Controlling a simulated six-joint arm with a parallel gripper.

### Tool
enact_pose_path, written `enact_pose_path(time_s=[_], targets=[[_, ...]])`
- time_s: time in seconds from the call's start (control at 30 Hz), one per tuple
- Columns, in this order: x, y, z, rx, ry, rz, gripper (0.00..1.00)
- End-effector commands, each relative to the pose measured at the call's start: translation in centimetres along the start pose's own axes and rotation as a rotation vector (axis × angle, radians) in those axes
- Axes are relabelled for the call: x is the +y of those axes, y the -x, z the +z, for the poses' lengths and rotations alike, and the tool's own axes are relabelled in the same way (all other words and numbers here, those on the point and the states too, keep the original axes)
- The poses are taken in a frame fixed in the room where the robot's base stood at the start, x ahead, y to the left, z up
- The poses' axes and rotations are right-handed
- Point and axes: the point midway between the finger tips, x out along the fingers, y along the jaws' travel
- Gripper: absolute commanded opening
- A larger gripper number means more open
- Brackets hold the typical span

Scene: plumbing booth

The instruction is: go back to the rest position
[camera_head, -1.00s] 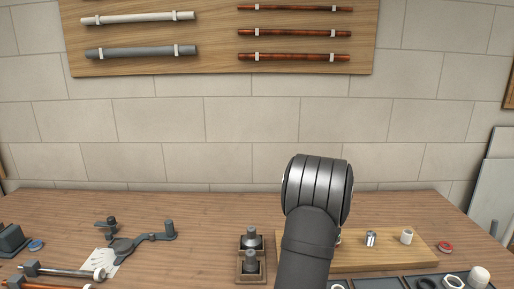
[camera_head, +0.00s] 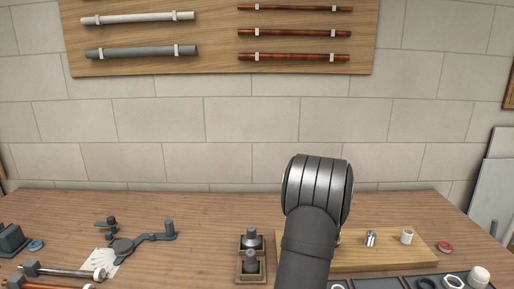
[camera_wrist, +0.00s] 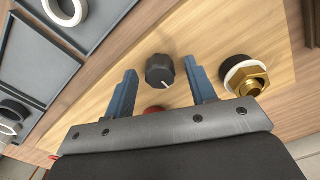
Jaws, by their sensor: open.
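My gripper (camera_wrist: 162,92) shows in the wrist view with its two blue-grey fingers apart and nothing held between them. It is above a wooden board (camera_wrist: 210,40). A dark knob-like part (camera_wrist: 160,70) with a white mark stands on the board, seen between and beyond the fingertips. A red part beneath it is mostly hidden by the gripper body. In the head view my arm covers the gripper and part of the board (camera_head: 390,258).
A brass fitting (camera_wrist: 246,80) with a black and white ring is right of the fingers. A grey tray (camera_wrist: 65,38) with rings lies left. In the head view, a wooden holder (camera_head: 252,265), a grey jointed tool (camera_head: 145,243) and pipes (camera_head: 60,273) lie left of my arm.

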Motion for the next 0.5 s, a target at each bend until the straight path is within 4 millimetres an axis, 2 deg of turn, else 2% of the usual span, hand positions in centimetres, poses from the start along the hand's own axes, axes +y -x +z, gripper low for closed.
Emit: enact_pose_path(time_s=[0.5], targets=[[-0.03,0.00,-0.01,0.000,-0.389,0.000,0.51]])
